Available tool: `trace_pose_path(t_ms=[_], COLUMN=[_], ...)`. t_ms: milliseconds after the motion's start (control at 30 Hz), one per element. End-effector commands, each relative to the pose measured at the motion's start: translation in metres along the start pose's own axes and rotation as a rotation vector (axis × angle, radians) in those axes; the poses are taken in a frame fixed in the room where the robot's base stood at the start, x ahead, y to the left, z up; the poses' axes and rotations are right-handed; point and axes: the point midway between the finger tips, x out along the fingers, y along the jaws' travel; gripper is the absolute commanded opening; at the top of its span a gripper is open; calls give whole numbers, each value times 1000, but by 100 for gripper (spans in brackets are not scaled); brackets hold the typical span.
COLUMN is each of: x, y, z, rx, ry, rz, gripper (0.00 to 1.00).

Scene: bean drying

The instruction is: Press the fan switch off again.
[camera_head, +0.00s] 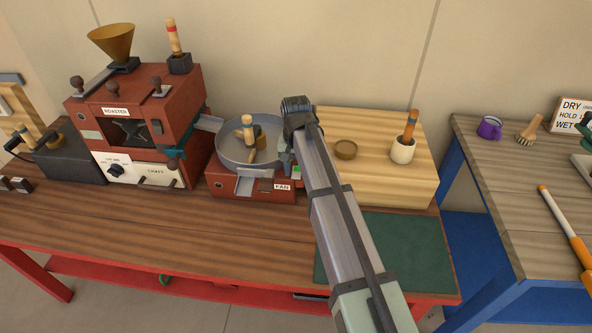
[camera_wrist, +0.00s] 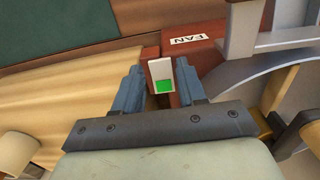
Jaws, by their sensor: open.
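The fan switch (camera_wrist: 161,72) is a small white rocker with a green patch on its near half. It is set in the red fan base beside the white FAN label (camera_wrist: 188,39). In the wrist view my gripper (camera_wrist: 162,83) is open, with one blue-grey finger on each side of the switch. I cannot tell whether anything touches the switch. In the head view the green of the switch (camera_head: 296,171) shows just left of my arm, near the FAN label (camera_head: 283,187). My fingertips are mostly hidden there behind the wrist.
The round metal cooling pan (camera_head: 233,158), holding a wooden-handled tool, stands left of the switch. A wooden block (camera_head: 375,130) with a cup and a small bowl lies to the right. The red roaster (camera_head: 140,115) is farther left. The front of the table is clear.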

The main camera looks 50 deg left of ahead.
Motion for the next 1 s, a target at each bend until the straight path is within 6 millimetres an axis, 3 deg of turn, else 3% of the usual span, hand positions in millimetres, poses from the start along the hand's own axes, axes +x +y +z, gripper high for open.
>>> trace_pose_path(t_ms=[467,900,1000], x=[10,10,10], y=[0,0,0], z=[0,0,-1], rx=[0,0,0], ry=[0,0,-8], rz=[0,0,0], gripper=[40,0,0])
